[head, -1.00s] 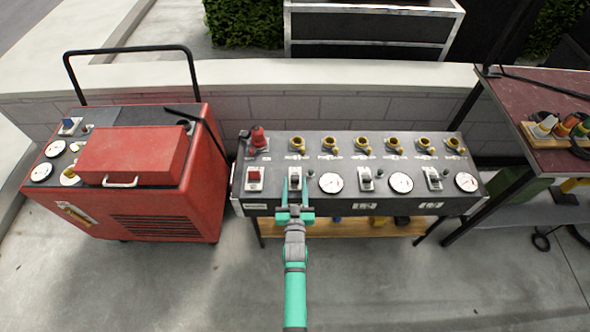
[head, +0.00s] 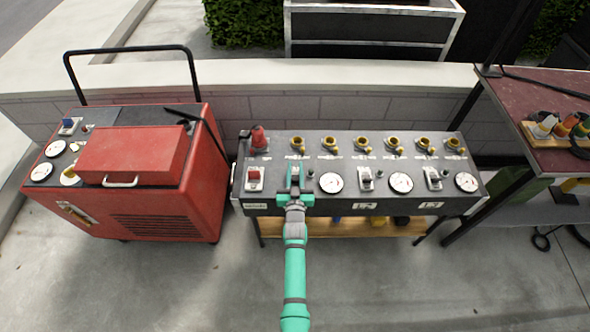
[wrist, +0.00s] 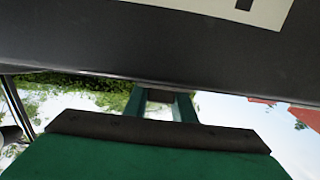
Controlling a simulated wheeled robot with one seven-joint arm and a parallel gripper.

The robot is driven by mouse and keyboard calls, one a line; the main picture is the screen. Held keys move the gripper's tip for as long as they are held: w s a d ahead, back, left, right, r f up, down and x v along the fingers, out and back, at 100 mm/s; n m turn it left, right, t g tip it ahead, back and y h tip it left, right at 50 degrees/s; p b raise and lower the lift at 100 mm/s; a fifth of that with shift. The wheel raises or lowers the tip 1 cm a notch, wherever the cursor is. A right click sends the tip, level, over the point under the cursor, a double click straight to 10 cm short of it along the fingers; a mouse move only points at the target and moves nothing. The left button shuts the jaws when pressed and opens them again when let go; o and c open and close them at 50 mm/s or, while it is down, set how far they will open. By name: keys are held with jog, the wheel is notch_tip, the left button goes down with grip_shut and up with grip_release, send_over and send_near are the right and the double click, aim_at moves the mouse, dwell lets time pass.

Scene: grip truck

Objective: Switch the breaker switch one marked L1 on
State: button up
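The breaker panel (head: 330,205) is a dark sloped box on a stand. A row of switches and round gauges runs along its front. The switch left of the first gauge is mostly covered by my gripper (head: 296,174), so its lever position cannot be told. Its L1 marking is not readable. My gripper's two green fingers are apart at this switch. In the wrist view the fingers (wrist: 160,104) have a gap between them, with a small brownish part showing there. The panel's dark face (wrist: 130,45) fills the top. Contact with the lever cannot be told.
A red-and-white switch (head: 254,178) sits left of my gripper, and a gauge (head: 331,183) close on its right. Two more switches (head: 366,180) (head: 433,180) are farther right. Yellow sockets line the back. A red machine (head: 150,170) stands left; the floor in front is clear.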

jog(key=shift+c, duration=1.3)
jog(key=shift+w, duration=0.1)
jog(key=shift+w+f+g, duration=0.15)
jog(key=shift+w+g, duration=0.05)
jog(key=shift+g, duration=0.5)
jog(key=shift+w+f+g, duration=0.15)
jog(key=shift+g, duration=0.55)
jog(key=o, duration=1.1)
jog(key=shift+c, duration=0.2)
jog(key=shift+s, duration=0.15)
